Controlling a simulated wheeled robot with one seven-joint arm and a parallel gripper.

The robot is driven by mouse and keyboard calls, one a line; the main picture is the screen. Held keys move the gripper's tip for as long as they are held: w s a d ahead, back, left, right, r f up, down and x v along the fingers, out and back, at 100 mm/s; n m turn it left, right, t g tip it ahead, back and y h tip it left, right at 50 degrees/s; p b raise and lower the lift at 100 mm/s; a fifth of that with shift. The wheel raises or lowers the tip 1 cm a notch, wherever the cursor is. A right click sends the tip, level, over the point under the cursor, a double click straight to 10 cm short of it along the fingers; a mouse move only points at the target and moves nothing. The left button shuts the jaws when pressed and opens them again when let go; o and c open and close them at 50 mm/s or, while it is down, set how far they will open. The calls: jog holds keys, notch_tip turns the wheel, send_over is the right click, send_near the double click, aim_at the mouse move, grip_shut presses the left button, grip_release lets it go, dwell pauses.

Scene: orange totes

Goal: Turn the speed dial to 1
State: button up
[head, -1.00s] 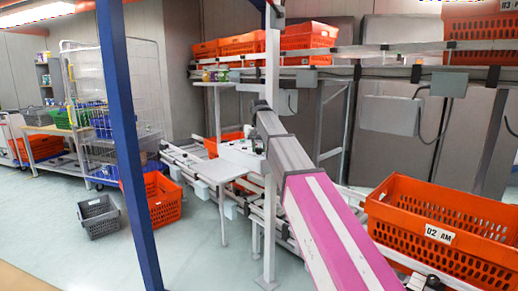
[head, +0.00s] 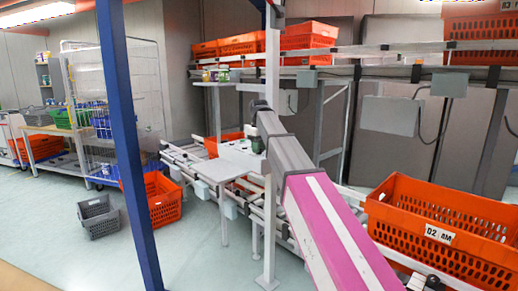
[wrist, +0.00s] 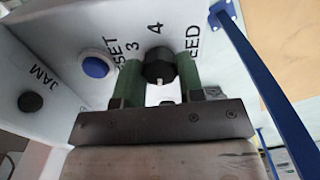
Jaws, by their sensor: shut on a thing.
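The black speed dial (wrist: 158,70) sits on a white control panel (wrist: 62,45) in the wrist view. The figures 3 and 4 and the letters "EED" show around it. My gripper (wrist: 160,62) has its two green fingers on either side of the dial and is shut on it. A small pale mark shows at the dial's lower edge. In the head view my arm reaches to the white panel box (head: 238,153) by the conveyor, and the dial cannot be made out there.
A blue button (wrist: 96,67) and a black knob (wrist: 31,101) by "JAM" sit left of the dial. In the head view a grey upright post (head: 269,200) stands close by my arm. An orange tote (head: 435,232) is at the right. Open floor (head: 190,255) lies at the left.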

jog(key=shift+n, duration=0.6)
jog(key=o, duration=0.9)
notch_tip(320, 180, up, 11)
jog(key=shift+f, duration=0.15)
jog(key=shift+s, duration=0.15)
